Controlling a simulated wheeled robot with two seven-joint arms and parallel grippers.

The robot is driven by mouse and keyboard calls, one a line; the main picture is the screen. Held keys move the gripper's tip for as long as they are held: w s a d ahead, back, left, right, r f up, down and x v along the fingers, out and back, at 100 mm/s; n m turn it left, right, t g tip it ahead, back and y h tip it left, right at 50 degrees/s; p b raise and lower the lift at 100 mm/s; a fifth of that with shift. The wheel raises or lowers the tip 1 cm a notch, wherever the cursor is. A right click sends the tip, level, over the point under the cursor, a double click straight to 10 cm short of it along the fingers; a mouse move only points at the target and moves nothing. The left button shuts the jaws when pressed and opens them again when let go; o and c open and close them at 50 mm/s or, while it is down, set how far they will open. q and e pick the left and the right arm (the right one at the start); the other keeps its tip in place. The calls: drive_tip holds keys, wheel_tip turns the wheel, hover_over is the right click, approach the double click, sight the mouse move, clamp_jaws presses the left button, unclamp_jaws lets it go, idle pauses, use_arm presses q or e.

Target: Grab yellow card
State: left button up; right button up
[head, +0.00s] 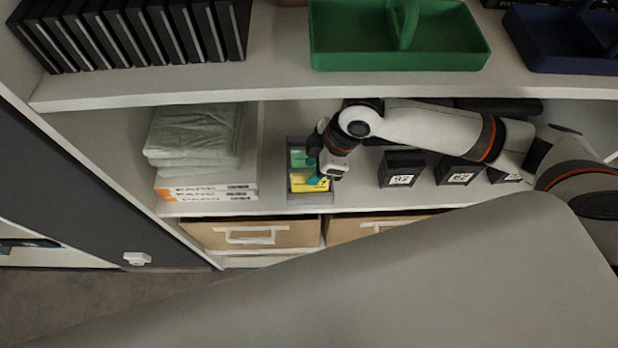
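The yellow card (300,183) lies in the front part of a small grey tray (308,199) on the middle shelf. A green card (298,158) lies behind it in the same tray. My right gripper (322,178) reaches in from the right and is down at the right side of the yellow card, covering part of it. A small teal patch shows at its tip. Whether the fingers are open or closed on the card is too small to tell. My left gripper is not in view.
Folded pale green cloths (195,135) on flat boxes (205,192) stand left of the tray. Black numbered boxes (402,168) stand to the right. The upper shelf edge (200,92) overhangs, holding a green caddy (345,40) and black binders (130,35). Cardboard drawers (285,236) sit below.

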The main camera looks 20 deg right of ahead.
drive_tip(key=x, duration=0.5)
drive_tip(key=shift+s, duration=0.35)
clamp_jaws()
